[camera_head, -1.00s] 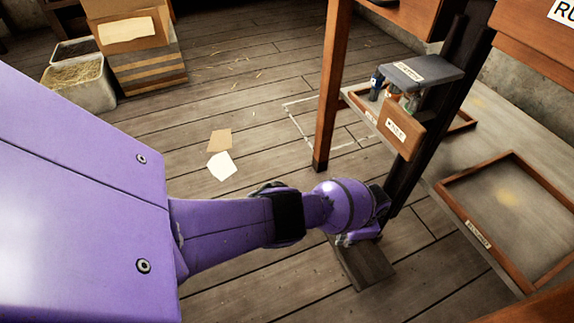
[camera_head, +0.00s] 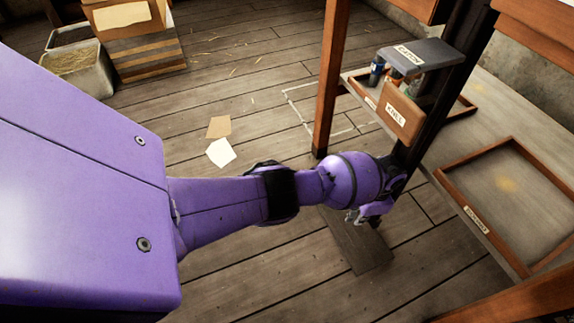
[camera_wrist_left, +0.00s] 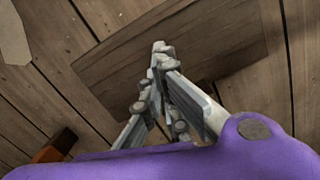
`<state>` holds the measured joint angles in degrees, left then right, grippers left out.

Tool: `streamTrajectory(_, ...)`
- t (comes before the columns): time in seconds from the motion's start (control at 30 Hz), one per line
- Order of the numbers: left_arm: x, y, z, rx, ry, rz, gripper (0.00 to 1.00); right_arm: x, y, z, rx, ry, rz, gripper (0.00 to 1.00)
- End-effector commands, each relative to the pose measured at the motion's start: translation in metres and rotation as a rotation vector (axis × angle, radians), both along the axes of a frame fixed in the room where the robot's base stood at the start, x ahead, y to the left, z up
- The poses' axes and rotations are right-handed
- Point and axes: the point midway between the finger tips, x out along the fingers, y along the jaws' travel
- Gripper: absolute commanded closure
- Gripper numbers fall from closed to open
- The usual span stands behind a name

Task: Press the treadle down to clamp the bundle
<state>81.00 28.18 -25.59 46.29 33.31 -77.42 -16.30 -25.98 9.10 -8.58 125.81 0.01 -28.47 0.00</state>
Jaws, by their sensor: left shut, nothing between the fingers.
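The treadle (camera_head: 360,248) is a dark wooden board low over the plank floor, at the foot of the press's dark post (camera_head: 440,105). My left gripper (camera_head: 355,217) is shut and empty, pointing down over the treadle's far part. In the left wrist view its closed fingertips (camera_wrist_left: 160,48) overlap the treadle board (camera_wrist_left: 215,35). I cannot tell whether they touch it. A grey labelled block (camera_head: 420,55) is on the post, with a labelled wooden panel (camera_head: 393,112) below it. I cannot make out the bundle. My right gripper is out of view.
A bench (camera_head: 530,110) with a wooden-rimmed tray (camera_head: 475,215) stands at right. A wooden leg (camera_head: 332,80) rises near the post. Two paper pieces (camera_head: 220,152) lie on the floor. A box (camera_head: 145,45) and bins (camera_head: 80,70) stand back left.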

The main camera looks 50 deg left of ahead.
Motion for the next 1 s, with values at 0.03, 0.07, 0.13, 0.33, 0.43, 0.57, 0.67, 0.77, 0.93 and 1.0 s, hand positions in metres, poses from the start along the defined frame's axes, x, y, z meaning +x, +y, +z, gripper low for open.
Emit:
streamTrajectory(0.03, 0.0, 0.0, 0.007, 0.0, -0.001, 0.0, 1.0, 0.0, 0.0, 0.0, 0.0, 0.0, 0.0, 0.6)
streamTrajectory(0.07, 0.001, 0.0, 0.011, 0.0, -0.001, 0.0, 1.0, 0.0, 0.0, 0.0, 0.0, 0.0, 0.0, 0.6)
streamTrajectory(0.13, 0.001, -0.001, 0.018, 0.0, -0.001, 0.0, 1.0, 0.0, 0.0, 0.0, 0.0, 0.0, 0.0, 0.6)
streamTrajectory(0.33, 0.002, -0.002, 0.027, 0.001, 0.001, 0.0, 1.0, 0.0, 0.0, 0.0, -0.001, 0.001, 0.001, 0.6)
streamTrajectory(0.43, 0.002, -0.002, 0.028, 0.001, 0.001, 0.0, 1.0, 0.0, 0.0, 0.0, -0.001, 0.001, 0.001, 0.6)
streamTrajectory(0.57, 0.003, -0.002, 0.028, 0.001, -0.001, 0.0, 1.0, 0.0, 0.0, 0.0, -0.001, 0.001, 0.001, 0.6)
streamTrajectory(0.67, 0.003, -0.002, 0.028, 0.001, -0.001, 0.0, 1.0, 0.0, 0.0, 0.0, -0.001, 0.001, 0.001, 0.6)
streamTrajectory(0.77, 0.003, -0.002, 0.028, 0.0, -0.001, 0.0, 1.0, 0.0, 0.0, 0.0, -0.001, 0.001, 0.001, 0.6)
streamTrajectory(0.93, 0.004, -0.002, 0.028, 0.0, -0.002, 0.0, 1.0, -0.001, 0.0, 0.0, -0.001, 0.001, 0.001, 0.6)
streamTrajectory(1.0, 0.004, -0.002, 0.029, 0.0, -0.002, 0.0, 1.0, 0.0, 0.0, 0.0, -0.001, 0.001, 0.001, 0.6)
